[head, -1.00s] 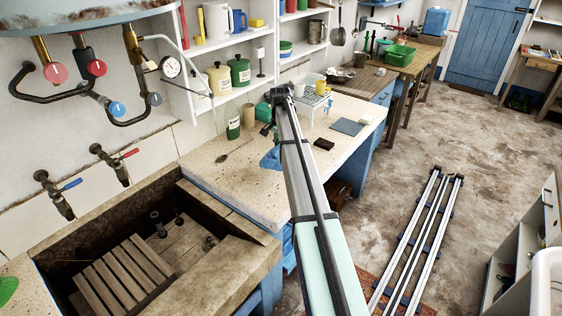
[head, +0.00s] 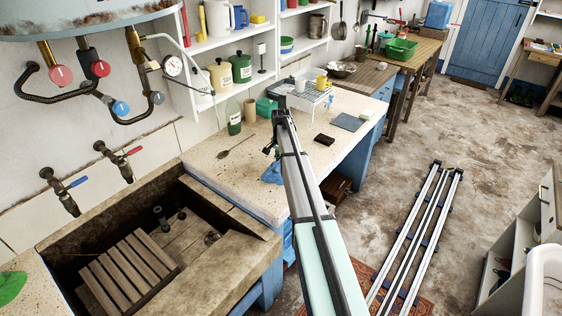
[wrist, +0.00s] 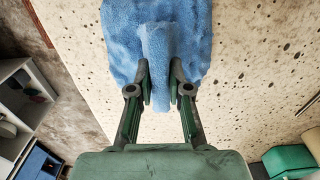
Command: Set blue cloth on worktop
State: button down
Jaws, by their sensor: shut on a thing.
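The blue cloth (wrist: 155,45) fills the top middle of the wrist view, over the speckled worktop (wrist: 255,60). My gripper (wrist: 159,88) is shut on a raised fold of the cloth, with one finger on each side. In the head view the cloth (head: 272,172) shows as a blue patch at the worktop's front edge, partly hidden by my arm. The worktop (head: 215,175) lies between the stone trough and the shelves' far end. I cannot tell how much of the cloth touches the worktop.
A spoon (head: 235,147) and a green bottle (head: 234,116) are on the worktop left of my arm. A dark block (head: 324,140), a grey-blue square (head: 348,122) and a dish rack (head: 305,98) are on its right part. The stone trough (head: 215,262) is at lower left.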

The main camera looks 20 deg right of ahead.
jog(key=shift+f, duration=0.15)
jog(key=c, duration=1.1)
grip_release()
notch_tip(320, 180, up, 12)
jog(key=b, duration=0.4)
